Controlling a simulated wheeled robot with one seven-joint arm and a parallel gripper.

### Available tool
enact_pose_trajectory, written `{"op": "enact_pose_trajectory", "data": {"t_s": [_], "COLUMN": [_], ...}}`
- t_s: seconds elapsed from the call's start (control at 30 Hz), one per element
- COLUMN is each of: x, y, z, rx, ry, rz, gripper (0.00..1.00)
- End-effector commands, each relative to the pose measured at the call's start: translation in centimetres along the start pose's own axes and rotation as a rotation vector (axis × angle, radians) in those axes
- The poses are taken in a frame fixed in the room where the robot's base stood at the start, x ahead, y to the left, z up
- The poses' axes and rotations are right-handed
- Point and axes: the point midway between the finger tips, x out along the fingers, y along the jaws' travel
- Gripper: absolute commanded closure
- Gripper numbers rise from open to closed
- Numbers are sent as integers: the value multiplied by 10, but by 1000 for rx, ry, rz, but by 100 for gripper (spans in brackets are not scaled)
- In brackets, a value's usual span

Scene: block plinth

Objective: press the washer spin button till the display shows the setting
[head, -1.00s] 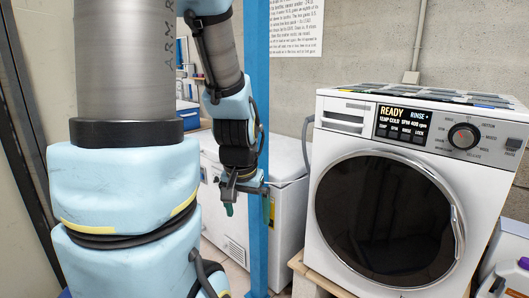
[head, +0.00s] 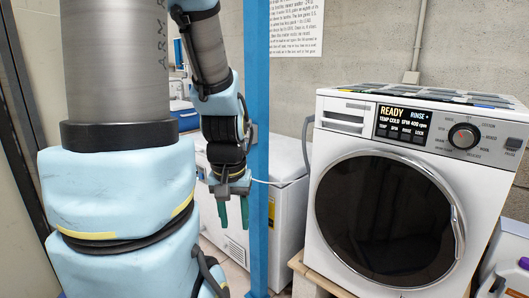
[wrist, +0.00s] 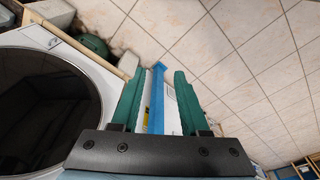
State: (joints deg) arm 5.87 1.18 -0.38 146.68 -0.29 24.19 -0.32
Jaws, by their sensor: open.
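The white washer (head: 330,205) stands at the right in the head view, its round dark door closed. Its display (head: 403,117) is lit and reads READY, RINSE +, TEMP COLD and SPIN 400 rpm. The spin button (head: 394,134) is the second in the row under the display, between TEMP and RINSE. My gripper (head: 233,214) points down, open and empty, left of the washer and well apart from it, lower than the panel. In the wrist view its green fingers (wrist: 158,90) are spread, with the washer front (wrist: 100,75) at the left; the button is not visible there.
A blue post (head: 258,150) stands between my gripper and the washer. A white chest freezer (head: 290,210) is behind it. A round dial (head: 463,137) is right of the buttons. Tiled floor (wrist: 240,60) shows in the wrist view.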

Motion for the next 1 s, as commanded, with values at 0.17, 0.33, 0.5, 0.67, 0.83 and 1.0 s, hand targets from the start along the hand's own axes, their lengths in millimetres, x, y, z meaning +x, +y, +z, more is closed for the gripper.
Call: {"op": "enact_pose_trajectory", "data": {"t_s": [0.17,0.33,0.5,0.67,0.83,1.0], "x": [0,0,0,0,0,0], "y": [0,0,0,0,0,0], "z": [0,0,0,0,0,0], "rx": [0,0,0,0,0,0], "ry": [0,0,0,0,0,0], "rz": [0,0,0,0,0,0], "gripper": [76,96,100,100,100,100]}}
